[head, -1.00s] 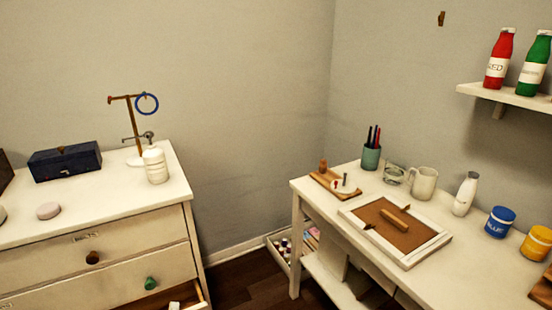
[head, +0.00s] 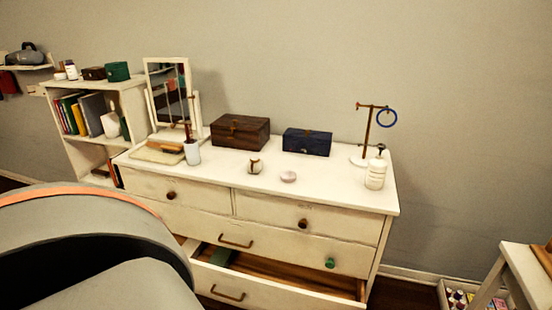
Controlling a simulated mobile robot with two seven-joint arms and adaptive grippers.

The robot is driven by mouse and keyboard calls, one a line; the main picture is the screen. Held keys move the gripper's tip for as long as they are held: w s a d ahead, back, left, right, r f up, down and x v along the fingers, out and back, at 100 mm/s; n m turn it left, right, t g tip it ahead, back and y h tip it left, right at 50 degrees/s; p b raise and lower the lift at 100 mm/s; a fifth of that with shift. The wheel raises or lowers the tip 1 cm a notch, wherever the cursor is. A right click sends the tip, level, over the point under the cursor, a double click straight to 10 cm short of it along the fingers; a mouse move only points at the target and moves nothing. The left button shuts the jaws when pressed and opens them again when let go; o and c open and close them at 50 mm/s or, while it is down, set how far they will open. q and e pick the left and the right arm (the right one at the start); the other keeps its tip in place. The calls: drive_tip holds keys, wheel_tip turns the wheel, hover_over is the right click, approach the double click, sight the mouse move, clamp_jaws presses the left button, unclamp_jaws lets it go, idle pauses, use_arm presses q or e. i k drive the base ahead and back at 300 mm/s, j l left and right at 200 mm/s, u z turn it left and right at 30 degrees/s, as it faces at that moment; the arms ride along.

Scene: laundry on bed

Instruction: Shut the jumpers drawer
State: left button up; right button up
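A white dresser (head: 290,198) stands in the middle of the head view. Its bottom drawer (head: 275,295) is pulled out, with a bare brown inside and a green thing (head: 222,256) at its left. That drawer front has a bronze bar handle (head: 227,293) near its left. The wide drawer above it (head: 280,252) is shut and has a bar handle at left and a green knob at right. The two small top drawers are shut. I cannot read which drawer is the jumpers one. Neither gripper is in view. A large grey part of my own body hides the lower left.
On the dresser top stand a mirror (head: 170,95), a brown box (head: 240,132), a blue box (head: 307,142), a jewellery stand (head: 372,130) and a white bottle (head: 376,174). A bookshelf (head: 90,85) is at left. A table (head: 528,268) is at the right edge.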

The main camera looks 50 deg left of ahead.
sight(267, 284)
drive_tip(key=u, duration=1.85)
drive_tip(key=l+z, duration=0.2)
drive_tip(key=i+j, duration=0.05)
